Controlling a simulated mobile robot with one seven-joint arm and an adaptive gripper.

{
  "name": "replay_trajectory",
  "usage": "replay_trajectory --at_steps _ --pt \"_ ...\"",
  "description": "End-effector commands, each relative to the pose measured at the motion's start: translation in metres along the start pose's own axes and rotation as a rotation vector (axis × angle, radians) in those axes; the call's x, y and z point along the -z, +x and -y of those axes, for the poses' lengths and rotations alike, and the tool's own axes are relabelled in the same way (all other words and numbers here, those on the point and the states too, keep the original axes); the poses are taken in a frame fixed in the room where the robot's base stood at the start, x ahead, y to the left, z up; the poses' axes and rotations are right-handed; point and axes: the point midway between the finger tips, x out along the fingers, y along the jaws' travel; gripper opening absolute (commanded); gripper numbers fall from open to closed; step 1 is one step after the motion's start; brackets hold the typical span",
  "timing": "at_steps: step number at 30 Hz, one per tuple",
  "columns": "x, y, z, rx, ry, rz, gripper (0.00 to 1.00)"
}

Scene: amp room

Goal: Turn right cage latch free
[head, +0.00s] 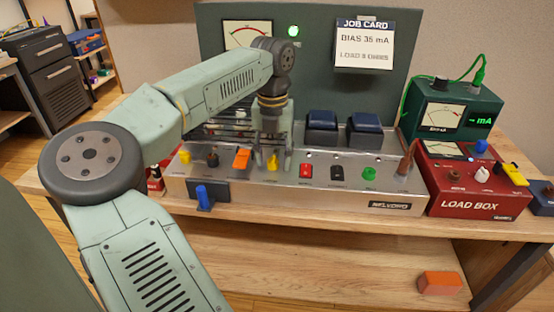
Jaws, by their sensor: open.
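My gripper (273,166) points down over the front deck of the silver amplifier chassis (310,196). Its fingers are apart, one on each side of a small yellow piece (272,162) that looks like the right cage latch. I cannot tell whether the fingers touch it. A similar yellow piece (185,156) sits at the left of the deck. The slatted cage (222,130) behind is mostly hidden by my arm. The latch's turn angle is not clear.
Two dark blue-capped blocks (322,126) (365,128) are behind right. A red switch (306,172) and green knob (370,174) line the deck. The red load box (465,187) and green meter (450,112) stand right.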

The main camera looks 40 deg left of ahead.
Motion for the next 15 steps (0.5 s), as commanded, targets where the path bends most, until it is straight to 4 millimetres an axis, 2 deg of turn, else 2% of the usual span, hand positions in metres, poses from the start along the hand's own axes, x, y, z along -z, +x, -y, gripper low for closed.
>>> replay_trajectory --at_steps 4,15 --pt "0.0000 -0.0009 0.0003 0.000 0.000 0.000 0.44" --pt "-0.0001 -0.0010 0.0006 0.000 0.001 0.000 0.19"
